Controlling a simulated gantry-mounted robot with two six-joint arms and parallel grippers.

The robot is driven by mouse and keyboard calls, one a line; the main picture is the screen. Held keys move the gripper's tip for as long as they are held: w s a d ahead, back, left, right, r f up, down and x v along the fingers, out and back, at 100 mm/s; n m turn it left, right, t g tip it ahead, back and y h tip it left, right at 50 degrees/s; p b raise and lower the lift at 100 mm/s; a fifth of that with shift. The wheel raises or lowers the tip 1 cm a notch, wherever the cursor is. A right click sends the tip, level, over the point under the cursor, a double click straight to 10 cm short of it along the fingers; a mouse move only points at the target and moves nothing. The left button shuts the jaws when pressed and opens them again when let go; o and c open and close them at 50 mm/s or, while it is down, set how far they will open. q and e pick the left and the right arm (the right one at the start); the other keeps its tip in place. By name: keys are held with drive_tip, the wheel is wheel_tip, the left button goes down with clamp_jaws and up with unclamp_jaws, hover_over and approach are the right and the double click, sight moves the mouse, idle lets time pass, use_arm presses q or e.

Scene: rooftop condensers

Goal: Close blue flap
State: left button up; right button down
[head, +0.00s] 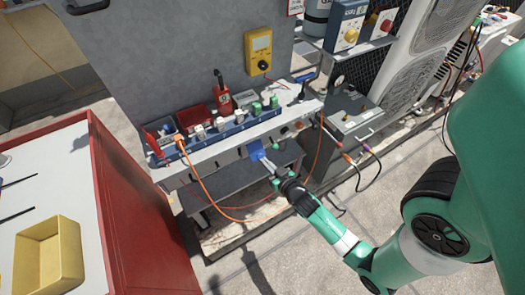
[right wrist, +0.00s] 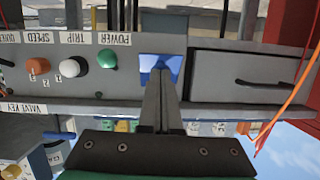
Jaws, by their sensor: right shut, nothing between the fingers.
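The blue flap (head: 257,149) is a small blue piece on the front face of the grey bench unit, below its top edge. In the right wrist view the blue flap (right wrist: 174,66) shows at the panel, partly hidden behind my fingertips. I cannot tell how far open it stands. My right gripper (head: 263,162) is shut and empty, its fingertips right in front of the flap. In the right wrist view the closed fingers of the gripper (right wrist: 161,76) overlap the flap; whether they touch it is unclear. My left gripper is not in view.
The wrist view looks upside down. A panel with green (right wrist: 107,58), white and orange knobs sits left of the flap, and a handled drawer (right wrist: 240,75) right. An orange cable (head: 205,190) hangs along the bench. A red cabinet (head: 140,225) with a yellow bin (head: 48,280) stands left.

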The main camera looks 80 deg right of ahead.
drive_tip(key=shift+w+d+f+b, duration=0.4)
drive_tip(key=shift+f+b, duration=0.25)
drive_tip(key=shift+f, duration=0.15)
drive_tip(key=shift+w+d+f+b, duration=0.35)
drive_tip(key=shift+d+f+b, duration=0.1)
drive_tip(key=shift+f+b, duration=0.35)
drive_tip(key=shift+w+d+f+b, duration=0.4)
drive_tip(key=shift+f+b, duration=0.15)
drive_tip(key=shift+f, duration=0.3)
